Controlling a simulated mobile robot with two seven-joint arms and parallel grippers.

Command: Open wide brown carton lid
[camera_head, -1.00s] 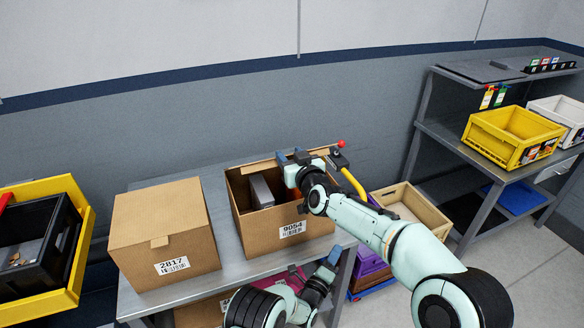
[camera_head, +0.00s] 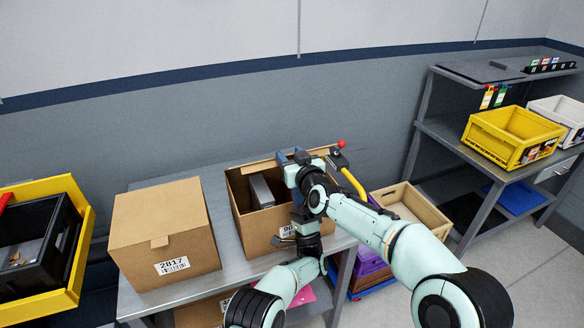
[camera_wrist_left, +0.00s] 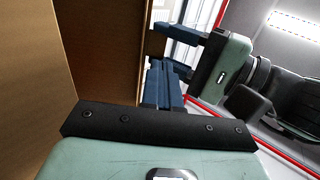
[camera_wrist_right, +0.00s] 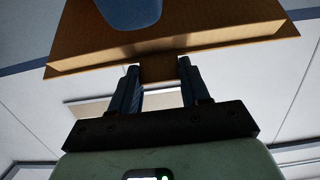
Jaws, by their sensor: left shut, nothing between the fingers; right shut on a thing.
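The wide brown carton (camera_head: 262,232), its label partly covered, stands on a grey metal table. Its top is open, with a grey box-like thing (camera_head: 262,191) inside. The lid's edge (camera_head: 262,165) shows along the back. My right gripper (camera_head: 290,158) is at the back rim; in the right wrist view, its fingers are shut on a brown tab (camera_wrist_right: 158,68) of the lid board (camera_wrist_right: 190,38). My left gripper (camera_wrist_left: 165,85) is shut and empty, beside a brown carton wall (camera_wrist_left: 110,50). In the head view it is at the carton's front right, its fingertips partly hidden.
A closed carton (camera_head: 160,230) labelled 2817 stands to the left on the table (camera_head: 232,262). A yellow rack with a black bin (camera_head: 35,250) is at far left. A tan open crate (camera_head: 425,212) is at right, and shelves hold a yellow bin (camera_head: 510,150).

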